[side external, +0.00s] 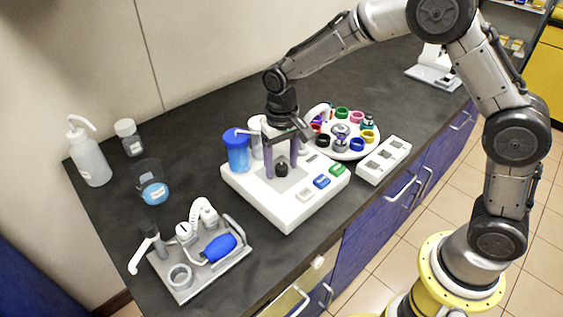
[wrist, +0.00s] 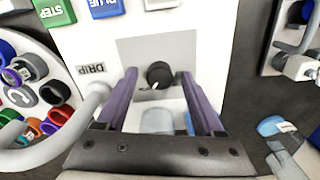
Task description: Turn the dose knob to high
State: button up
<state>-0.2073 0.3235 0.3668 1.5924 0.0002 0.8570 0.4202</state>
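The dose knob is a small dark round knob (side external: 281,170) on the grey panel of the white bioreactor base (side external: 290,212). In the wrist view the knob (wrist: 160,74) shows a small pale mark near its lower edge, and the word DRIP is printed on the panel to its left. My gripper (side external: 282,174) points down over the panel with its two purple fingers apart. In the wrist view its fingertips (wrist: 158,73) stand on either side of the knob, with a visible gap on both sides. Any contact with the panel cannot be told.
Green, blue and white buttons (side external: 321,182) line the base's front right. A round tray of coloured caps (side external: 345,152) is behind right, a white block (side external: 384,160) right. A grey rack (side external: 200,262) stands front left.

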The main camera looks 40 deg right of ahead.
aim_at(282, 166)
notch_tip(282, 166, up, 14)
dwell(0.6)
